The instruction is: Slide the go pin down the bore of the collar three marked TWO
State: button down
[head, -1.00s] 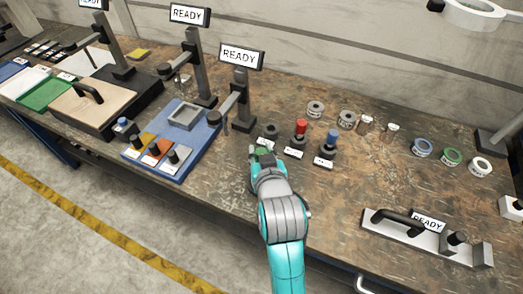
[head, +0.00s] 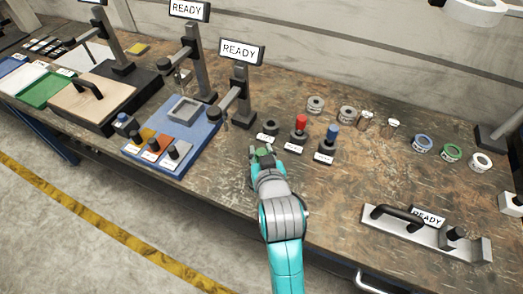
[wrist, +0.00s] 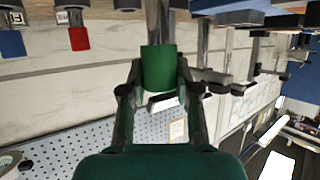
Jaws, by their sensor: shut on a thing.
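My gripper (wrist: 158,82) is shut on a green-handled pin (wrist: 160,66), which I take to be the go pin. Its steel shaft (wrist: 157,20) runs out of the top of the wrist view, so the tip is hidden. In the head view the green handle (head: 262,151) shows in my gripper, near the bench front, just before a black holder (head: 269,129). Two grey collars (head: 315,104) (head: 347,114) and blue (head: 422,143), green (head: 451,153) and white (head: 481,162) collars stand farther right. Their marks are too small to read, so I cannot tell which is TWO.
A red pin (head: 301,122) and a blue pin (head: 333,132) stand in holders right of my gripper. A gauge stand (head: 241,95) rises at its left, beside a blue tray (head: 197,134). A handled fixture (head: 425,235) lies front right. The bench's middle right is mostly clear.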

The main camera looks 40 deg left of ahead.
jog(key=shift+f, duration=1.4)
jog(key=c, duration=0.8)
grip_release()
jog(key=shift+o, duration=0.2)
jog(key=shift+s+d, duration=0.1)
jog(key=v, duration=1.1)
jog(key=shift+s+d+r, duration=0.2)
jog(key=shift+s+d, duration=0.05)
